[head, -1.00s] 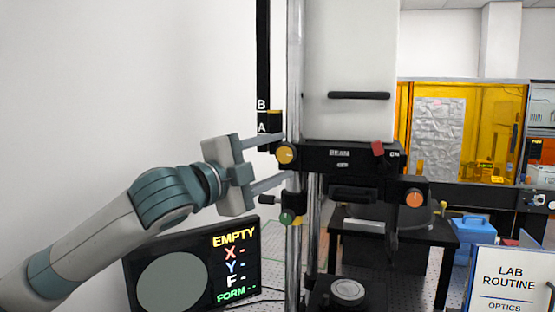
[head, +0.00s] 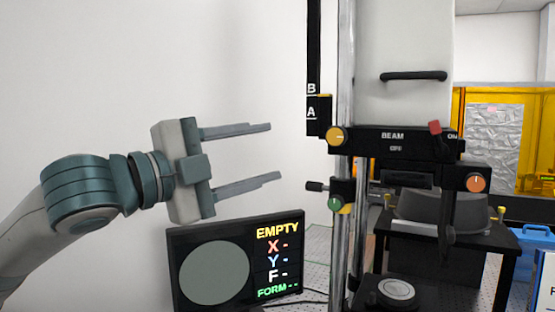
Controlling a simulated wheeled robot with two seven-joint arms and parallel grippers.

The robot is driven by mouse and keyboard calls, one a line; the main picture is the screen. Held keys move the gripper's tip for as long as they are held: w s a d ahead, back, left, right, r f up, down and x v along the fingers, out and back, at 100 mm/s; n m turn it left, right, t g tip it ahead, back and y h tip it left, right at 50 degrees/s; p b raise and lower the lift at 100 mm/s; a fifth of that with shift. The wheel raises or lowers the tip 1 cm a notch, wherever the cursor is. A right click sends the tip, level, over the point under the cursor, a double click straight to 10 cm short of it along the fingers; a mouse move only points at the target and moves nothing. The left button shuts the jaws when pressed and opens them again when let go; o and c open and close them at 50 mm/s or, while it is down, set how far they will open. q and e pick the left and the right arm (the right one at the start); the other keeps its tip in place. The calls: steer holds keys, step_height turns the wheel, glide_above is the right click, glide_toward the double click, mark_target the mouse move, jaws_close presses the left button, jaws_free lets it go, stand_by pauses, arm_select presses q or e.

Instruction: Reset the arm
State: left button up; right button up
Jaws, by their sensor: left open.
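My left gripper (head: 272,151) is open and empty, with its two fingers spread and pointing right. It is in front of the white wall, above the display screen and left of the instrument's metal column (head: 342,120). A clear gap lies between its fingertips and the yellow knob (head: 338,136) on the black BEAM unit (head: 395,142). The unit also carries a red switch (head: 435,127) by ON and an orange knob (head: 476,183). A green knob (head: 336,203) sits lower on the column. My right gripper is out of view.
The display screen (head: 216,272) reads EMPTY, X -, Y -, F -, FORM --. A round stage piece (head: 397,290) sits under the instrument. The wall area at the left is free.

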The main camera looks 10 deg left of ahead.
arm_select(q)
steer(key=shift+s+a, duration=0.25)
steer(key=shift+s, duration=0.05)
